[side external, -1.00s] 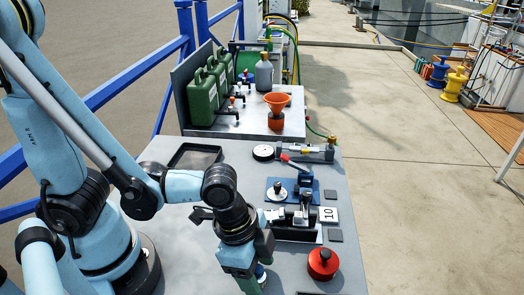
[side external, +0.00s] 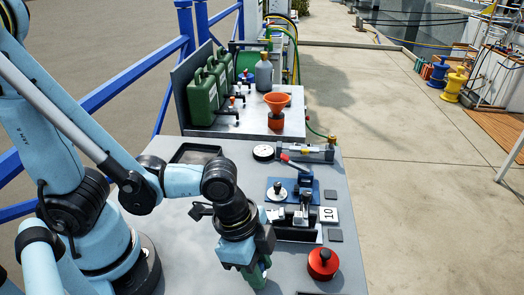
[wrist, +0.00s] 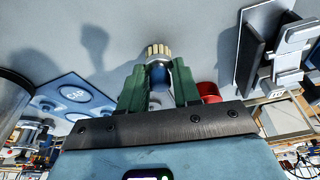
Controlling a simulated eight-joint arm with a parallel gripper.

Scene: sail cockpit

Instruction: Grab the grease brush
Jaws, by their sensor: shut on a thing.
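The grease brush shows in the wrist view as a pale, ridged tip (wrist: 157,51) with a blue part below it, between my green fingers. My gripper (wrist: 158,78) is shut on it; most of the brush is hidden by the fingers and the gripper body. In the side view my gripper (side external: 256,277) is at the front of the grey table, and the brush itself cannot be made out there.
A red round can (side external: 322,264) stands right of my gripper on the grey table (side external: 185,235). An orange funnel (side external: 277,103) and green jerrycans (side external: 203,97) stand farther back.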

